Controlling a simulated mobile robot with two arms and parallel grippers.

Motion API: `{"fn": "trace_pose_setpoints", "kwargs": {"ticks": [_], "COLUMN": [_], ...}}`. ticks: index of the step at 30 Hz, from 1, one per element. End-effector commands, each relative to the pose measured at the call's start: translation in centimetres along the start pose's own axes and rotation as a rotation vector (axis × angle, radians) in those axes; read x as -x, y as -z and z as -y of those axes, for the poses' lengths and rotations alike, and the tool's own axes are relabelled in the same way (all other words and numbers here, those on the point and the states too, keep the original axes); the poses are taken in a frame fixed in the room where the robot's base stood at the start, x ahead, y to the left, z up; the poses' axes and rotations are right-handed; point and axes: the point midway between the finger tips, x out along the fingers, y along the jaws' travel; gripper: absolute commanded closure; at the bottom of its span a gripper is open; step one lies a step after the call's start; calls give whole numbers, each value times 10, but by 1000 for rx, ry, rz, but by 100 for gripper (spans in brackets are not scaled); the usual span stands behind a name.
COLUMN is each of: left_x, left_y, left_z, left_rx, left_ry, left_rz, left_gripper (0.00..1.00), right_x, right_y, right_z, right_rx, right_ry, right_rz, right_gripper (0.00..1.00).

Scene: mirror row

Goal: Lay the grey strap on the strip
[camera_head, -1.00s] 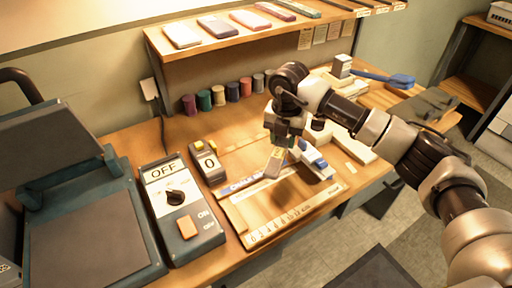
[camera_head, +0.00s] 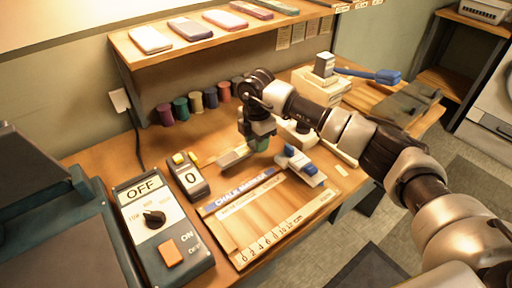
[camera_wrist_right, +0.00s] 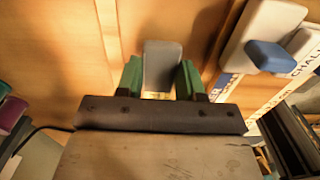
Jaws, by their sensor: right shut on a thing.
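My right gripper (camera_head: 258,143) is shut on the grey strap (camera_head: 236,157), which sticks out to the left from its green fingers. In the right wrist view the grey strap (camera_wrist_right: 162,66) sits between the two green fingers (camera_wrist_right: 160,82). The gripper is above the table, behind the wooden board (camera_head: 268,222). I cannot tell how high the strap is above the table. My left gripper is not in view.
A white-and-blue block (camera_head: 301,166) stands at the board's back right. A grey box marked 0 (camera_head: 186,177) and a switch box marked OFF (camera_head: 162,225) stand to the left. Several coloured spools (camera_head: 197,101) line the back, under a shelf (camera_head: 215,38).

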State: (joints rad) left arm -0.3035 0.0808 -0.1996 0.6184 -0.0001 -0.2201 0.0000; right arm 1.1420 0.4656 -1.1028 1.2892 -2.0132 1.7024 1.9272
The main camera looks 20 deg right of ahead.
Motion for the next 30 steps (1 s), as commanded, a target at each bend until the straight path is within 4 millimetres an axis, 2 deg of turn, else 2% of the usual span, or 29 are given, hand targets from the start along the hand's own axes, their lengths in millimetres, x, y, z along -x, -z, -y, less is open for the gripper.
{"fn": "trace_pose_setpoints", "kwargs": {"ticks": [3,6,16,17,21,30], "left_x": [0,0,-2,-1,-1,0], "left_y": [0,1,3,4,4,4], "left_z": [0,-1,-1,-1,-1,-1], "left_rx": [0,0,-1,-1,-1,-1], "left_ry": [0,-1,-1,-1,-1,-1], "left_rz": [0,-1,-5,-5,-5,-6], "left_gripper": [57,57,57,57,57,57], "right_x": [-19,-28,-32,-31,-31,-28], "right_y": [1,0,0,0,0,0], "right_z": [1,0,0,0,0,0], "right_rx": [1,2,2,2,2,2], "right_ry": [4,1,0,0,1,0], "right_rz": [-2,0,0,0,0,0], "right_gripper": [87,87,87,60,38,37]}}
